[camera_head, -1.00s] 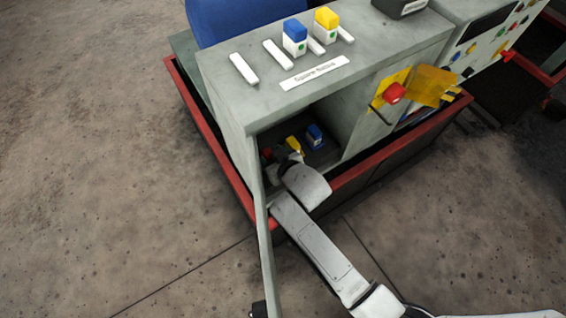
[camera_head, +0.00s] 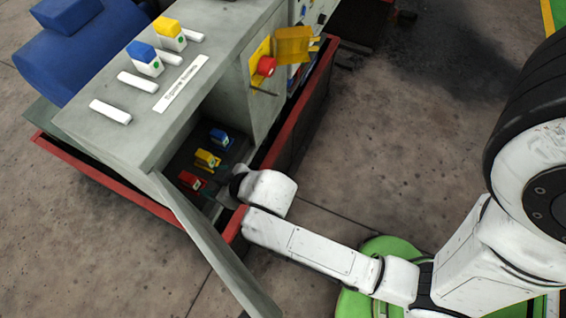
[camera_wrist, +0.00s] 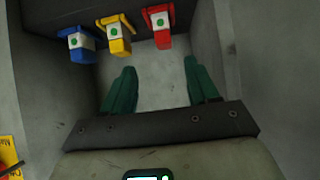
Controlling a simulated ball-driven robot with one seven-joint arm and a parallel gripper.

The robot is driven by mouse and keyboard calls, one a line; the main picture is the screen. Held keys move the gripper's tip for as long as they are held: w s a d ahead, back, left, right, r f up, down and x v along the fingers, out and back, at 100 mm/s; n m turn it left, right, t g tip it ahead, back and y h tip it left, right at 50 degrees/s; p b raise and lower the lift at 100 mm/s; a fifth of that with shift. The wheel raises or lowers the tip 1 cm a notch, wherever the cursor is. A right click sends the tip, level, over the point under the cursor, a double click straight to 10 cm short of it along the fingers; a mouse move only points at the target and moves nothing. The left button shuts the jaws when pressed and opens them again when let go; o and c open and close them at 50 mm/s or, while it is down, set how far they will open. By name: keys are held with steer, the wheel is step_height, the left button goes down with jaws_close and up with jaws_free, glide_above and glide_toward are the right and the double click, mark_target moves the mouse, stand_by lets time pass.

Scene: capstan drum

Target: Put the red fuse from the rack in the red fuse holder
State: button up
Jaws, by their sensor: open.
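Inside the open cabinet stand a red fuse unit (camera_head: 190,180), a yellow one (camera_head: 207,158) and a blue one (camera_head: 219,138) in a row. In the wrist view the red unit (camera_wrist: 158,25) has a white front with a green dot, like the yellow and blue ones. It looks like a fuse seated in its holder. My gripper (camera_wrist: 160,66) is open, with nothing between its green fingers, a little apart from the red unit.
The open cabinet door (camera_head: 220,255) stands out at the left of my arm. Cabinet walls (camera_wrist: 215,60) are close on both sides of my gripper. A red knob (camera_head: 267,66) and a yellow cover (camera_head: 293,45) are on the cabinet front. A red frame edge (camera_head: 235,225) runs below the opening.

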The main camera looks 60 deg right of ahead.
steer(key=s+d+g, duration=0.3)
steer(key=s+g, duration=0.1)
steer(key=s, duration=0.5)
steer(key=s+d+g, duration=0.4)
steer(key=s+g, duration=0.1)
steer(key=s, duration=0.5)
steer(key=shift+d+m+g, duration=0.15)
steer(key=shift+m+g, duration=0.15)
